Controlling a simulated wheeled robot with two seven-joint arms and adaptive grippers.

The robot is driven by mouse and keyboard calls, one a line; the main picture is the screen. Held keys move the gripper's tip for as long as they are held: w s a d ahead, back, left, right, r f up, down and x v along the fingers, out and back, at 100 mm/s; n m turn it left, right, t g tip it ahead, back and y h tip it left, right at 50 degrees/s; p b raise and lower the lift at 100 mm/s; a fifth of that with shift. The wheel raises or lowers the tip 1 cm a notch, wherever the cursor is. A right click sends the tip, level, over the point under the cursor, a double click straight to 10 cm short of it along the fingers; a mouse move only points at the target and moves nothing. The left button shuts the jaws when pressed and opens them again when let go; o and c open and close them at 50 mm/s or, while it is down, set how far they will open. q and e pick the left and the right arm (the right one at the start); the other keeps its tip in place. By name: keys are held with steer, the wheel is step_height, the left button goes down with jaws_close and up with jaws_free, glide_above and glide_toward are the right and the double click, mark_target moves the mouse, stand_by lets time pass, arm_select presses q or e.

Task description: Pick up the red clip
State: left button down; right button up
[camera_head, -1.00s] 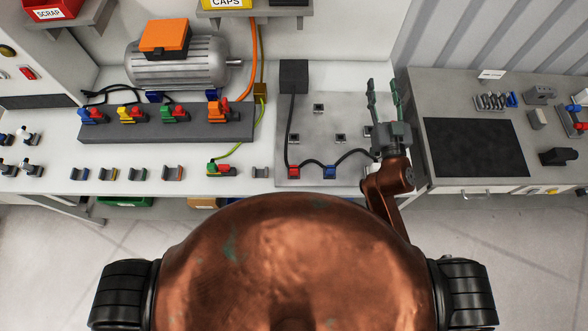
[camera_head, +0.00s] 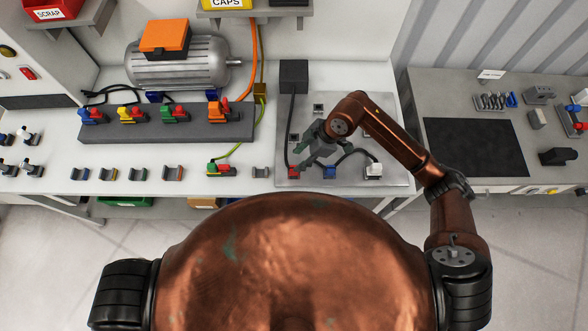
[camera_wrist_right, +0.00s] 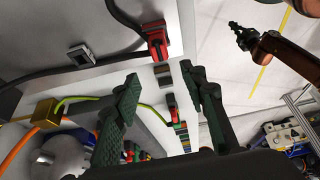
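The red clip (camera_head: 293,172) sits at the front left of the grey board, with a black cable running to it. In the right wrist view the red clip (camera_wrist_right: 155,40) shows above the gap between the fingers. My right gripper (camera_head: 304,150) hangs over the board just behind the clip. In the right wrist view its green fingers (camera_wrist_right: 160,78) are spread, with nothing between them. A copper arm link of mine with a dark end, likely my left gripper (camera_wrist_right: 247,37), shows at the upper right there; its fingers are too small to judge.
The grey board (camera_head: 395,166) also bears a blue clip (camera_head: 329,172) and a white clip (camera_head: 373,171) on the same cable run. A dark grey block (camera_head: 175,126) with several coloured clips stands to the left. A black mat (camera_head: 475,147) lies on the right bench.

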steer(key=shift+h, duration=0.3)
steer(key=shift+d+p+x, duration=0.15)
steer(key=shift+p+x, duration=0.1)
steer(key=shift+x, duration=1.05)
steer(key=shift+d+p+x, duration=0.15)
steer(key=shift+p+x, duration=0.05)
steer(key=shift+x, duration=1.15)
steer(key=shift+d+p+x, duration=0.2)
steer(key=shift+p+x, duration=0.05)
steer(key=shift+x, duration=1.05)
steer(key=shift+s+f, duration=0.1)
steer(key=shift+f, duration=0.1)
jaws_close()
